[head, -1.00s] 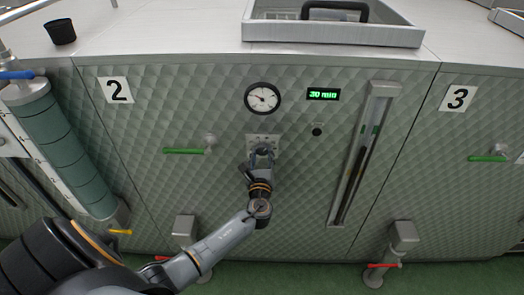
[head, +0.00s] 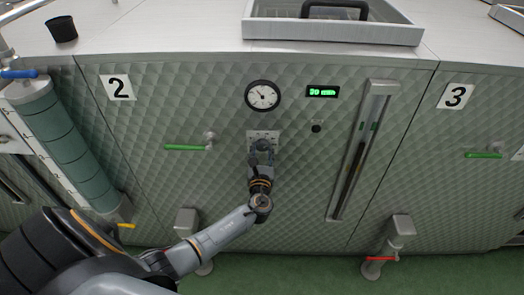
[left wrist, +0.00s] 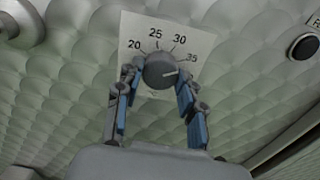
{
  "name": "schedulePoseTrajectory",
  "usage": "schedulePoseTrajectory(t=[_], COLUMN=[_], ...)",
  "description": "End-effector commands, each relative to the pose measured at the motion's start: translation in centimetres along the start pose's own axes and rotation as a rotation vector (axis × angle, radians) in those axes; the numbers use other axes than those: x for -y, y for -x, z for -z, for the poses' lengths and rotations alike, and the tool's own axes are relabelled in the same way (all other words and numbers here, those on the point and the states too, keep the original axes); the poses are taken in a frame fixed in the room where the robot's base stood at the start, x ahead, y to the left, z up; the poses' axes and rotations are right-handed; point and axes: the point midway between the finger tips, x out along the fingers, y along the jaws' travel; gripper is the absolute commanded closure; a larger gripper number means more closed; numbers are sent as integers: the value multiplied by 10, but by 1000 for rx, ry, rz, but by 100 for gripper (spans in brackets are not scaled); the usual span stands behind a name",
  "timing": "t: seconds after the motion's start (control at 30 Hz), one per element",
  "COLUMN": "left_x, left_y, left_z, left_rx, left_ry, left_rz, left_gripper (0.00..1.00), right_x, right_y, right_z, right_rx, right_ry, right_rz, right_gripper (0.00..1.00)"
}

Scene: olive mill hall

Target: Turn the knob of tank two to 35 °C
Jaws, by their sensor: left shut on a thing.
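The knob (left wrist: 160,70) of tank two is a dark grey round dial on a white scale plate (left wrist: 136,27) marked 20, 25, 30 and 35. Its pale pointer line points to the right, close to the 35 mark. My left gripper (left wrist: 156,84) has its blue-padded fingers on either side of the knob and is shut on it. In the head view, my left gripper (head: 262,147) reaches up to the plate and covers the knob. The number 2 sign (head: 117,88) is on the left of this panel. My right gripper is out of view.
Above the knob are a round gauge (head: 262,96) and a green display (head: 322,92). A black button (head: 316,128) and a tall sight glass (head: 362,150) are to the right. A green-handled valve (head: 186,147) is to the left, and a red-handled outlet (head: 381,258) is below right.

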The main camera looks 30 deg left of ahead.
Motion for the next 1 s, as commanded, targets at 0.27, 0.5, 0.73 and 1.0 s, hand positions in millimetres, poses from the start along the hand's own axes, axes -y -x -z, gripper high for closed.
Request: schedulePoseTrajectory(t=[0.27, 0.5, 0.73, 1.0], left_x=[0, 0, 0, 0], left_y=[1, 1, 28, 86], left_z=[2, 1, 2, 3], left_rx=[-4, -2, -4, -6], left_ry=[0, 1, 2, 1], left_rz=[1, 1, 3, 2], left_gripper=[38, 38, 38, 38], right_x=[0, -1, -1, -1], right_y=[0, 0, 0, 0], right_z=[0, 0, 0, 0], right_rx=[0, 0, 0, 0], right_ry=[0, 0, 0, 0], right_rz=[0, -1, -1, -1], right_gripper=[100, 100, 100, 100])
